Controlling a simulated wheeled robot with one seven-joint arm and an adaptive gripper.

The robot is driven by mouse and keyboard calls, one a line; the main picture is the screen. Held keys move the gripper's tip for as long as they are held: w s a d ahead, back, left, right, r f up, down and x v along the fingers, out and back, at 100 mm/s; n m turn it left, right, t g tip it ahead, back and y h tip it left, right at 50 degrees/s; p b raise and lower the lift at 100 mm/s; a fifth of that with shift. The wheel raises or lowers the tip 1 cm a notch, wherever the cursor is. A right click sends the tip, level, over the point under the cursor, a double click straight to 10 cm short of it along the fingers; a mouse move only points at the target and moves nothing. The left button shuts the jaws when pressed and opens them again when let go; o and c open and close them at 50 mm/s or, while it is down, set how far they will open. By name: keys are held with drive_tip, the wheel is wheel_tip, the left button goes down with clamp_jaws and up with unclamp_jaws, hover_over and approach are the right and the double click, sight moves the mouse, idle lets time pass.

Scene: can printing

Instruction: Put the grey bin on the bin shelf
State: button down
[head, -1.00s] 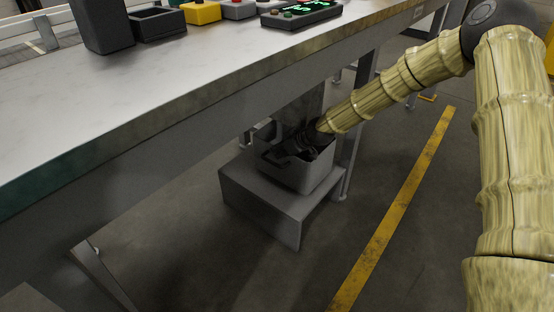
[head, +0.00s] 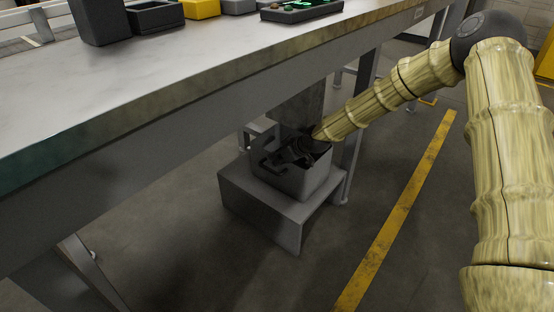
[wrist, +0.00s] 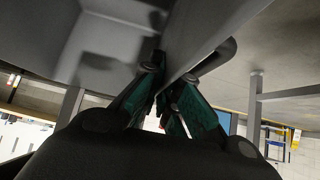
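The grey bin (head: 305,182) is an open-topped box on a low grey block-like stand (head: 260,205) under the table. It looks upright, near the stand's front side. My gripper (head: 290,152) reaches down at the bin's open top, dark against its inside. In the wrist view my gripper's two fingers (wrist: 172,88) lie close on either side of a grey wall of the bin (wrist: 205,38), and look closed on it. The exact contact at the fingertips is partly hidden. No shelf labelled as the bin shelf can be made out.
The long grey table (head: 150,100) overhangs the bin and stand. A table leg (head: 354,140) stands just right of the bin. Small dark and yellow boxes (head: 200,9) sit on the tabletop. The floor by the yellow line (head: 398,212) is clear.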

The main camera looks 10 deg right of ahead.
drive_tip(key=c, duration=1.6)
unclamp_jaws()
drive_tip(key=shift+f, duration=0.1)
drive_tip(key=shift+c, duration=0.2)
drive_tip(key=shift+s+d+r, duration=0.1)
drive_tip(key=shift+r, duration=0.25)
drive_tip(key=p+v, duration=0.5)
drive_tip(key=v, duration=0.6)
drive_tip(key=shift+s+d+p, duration=0.2)
drive_tip(key=shift+s+p, duration=0.05)
drive_tip(key=shift+p, duration=0.05)
